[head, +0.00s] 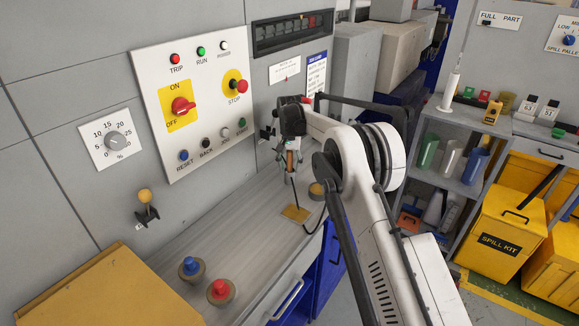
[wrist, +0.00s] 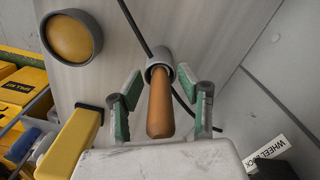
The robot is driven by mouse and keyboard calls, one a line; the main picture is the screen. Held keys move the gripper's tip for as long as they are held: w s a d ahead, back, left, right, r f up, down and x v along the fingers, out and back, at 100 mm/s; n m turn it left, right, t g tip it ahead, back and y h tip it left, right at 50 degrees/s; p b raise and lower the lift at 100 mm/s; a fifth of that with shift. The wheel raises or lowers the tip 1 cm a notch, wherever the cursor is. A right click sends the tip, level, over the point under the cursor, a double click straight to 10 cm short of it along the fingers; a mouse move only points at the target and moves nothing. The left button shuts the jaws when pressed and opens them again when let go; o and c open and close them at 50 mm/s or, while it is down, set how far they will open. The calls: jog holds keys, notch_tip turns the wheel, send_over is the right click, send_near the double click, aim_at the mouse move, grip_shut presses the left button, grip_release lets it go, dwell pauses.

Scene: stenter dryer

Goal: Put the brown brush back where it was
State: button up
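The brown brush (wrist: 160,105) shows in the wrist view as a brown handle with a grey collar at its far end. The handle's near end points back at my palm. The brush end beyond the collar is hidden. In the head view my gripper (head: 290,146) is over the rear of the grey worktop (head: 215,235), with the brush (head: 289,161) pointing down below it. I cannot tell whether its lower end touches anything.
A yellow square (head: 296,213) and a round yellow-topped piece (head: 317,190) lie near the brush; a thin black line runs beside them. Blue (head: 190,267) and red (head: 220,290) knobs stand at the worktop's front. The control panel (head: 195,95) rises behind.

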jog(key=shift+r, duration=0.1)
